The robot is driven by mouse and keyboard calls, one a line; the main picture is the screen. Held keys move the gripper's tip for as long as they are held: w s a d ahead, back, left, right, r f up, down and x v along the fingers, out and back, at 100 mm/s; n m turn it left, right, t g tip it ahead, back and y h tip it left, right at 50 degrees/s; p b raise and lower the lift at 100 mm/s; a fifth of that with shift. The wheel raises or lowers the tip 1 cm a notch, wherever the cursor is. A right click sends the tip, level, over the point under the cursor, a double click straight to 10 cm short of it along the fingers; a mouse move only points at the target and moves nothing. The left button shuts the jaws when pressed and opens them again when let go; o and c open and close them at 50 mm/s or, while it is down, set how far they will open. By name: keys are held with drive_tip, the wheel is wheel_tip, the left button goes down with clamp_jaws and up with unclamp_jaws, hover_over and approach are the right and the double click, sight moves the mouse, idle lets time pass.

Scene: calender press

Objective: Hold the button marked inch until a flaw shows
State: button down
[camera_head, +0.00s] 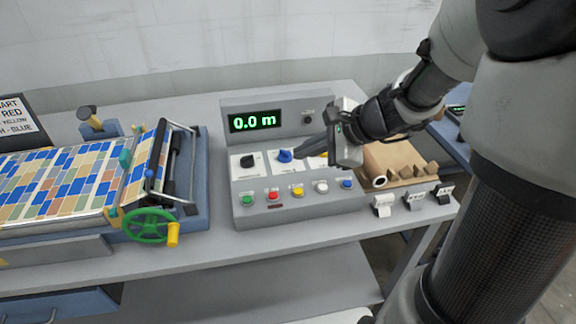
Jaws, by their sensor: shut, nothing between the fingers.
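A grey control panel (300,213) stands on the bench with a row of coloured push buttons: green (247,199), red (273,195), yellow (298,191), white (321,186) and blue (346,184). Their labels are too small to read, so I cannot tell which is marked inch. The display (255,121) reads 0.0 m. My gripper (304,151) is shut and empty, in front of the upper panel near the blue knob, above the button row. No button is visibly touched. A patterned sheet (65,180) lies on the machine at left; no clear flaw is visible.
A black knob (247,160) sits left of the blue knob (285,155); a yellow one is mostly hidden by my gripper. A green handwheel (147,226) is left of the panel. A brown box (390,157) and several small tags stand at right. The bench front is clear.

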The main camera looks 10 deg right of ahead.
drive_tip(key=shift+f, duration=0.1)
wheel_tip(320, 180, down, 9)
drive_tip(key=b, duration=0.7)
drive_tip(key=shift+b, duration=0.4)
idle(1.5)
drive_tip(key=shift+f+b, duration=0.25)
drive_tip(key=shift+b, duration=0.05)
drive_tip(key=shift+f+b, duration=0.4)
idle(0.5)
idle(1.9)
drive_tip(key=shift+r+p, duration=0.6)
drive_tip(key=shift+r, duration=0.2)
drive_tip(key=shift+r+p, duration=2.1)
drive_tip(key=shift+r, duration=0.45)
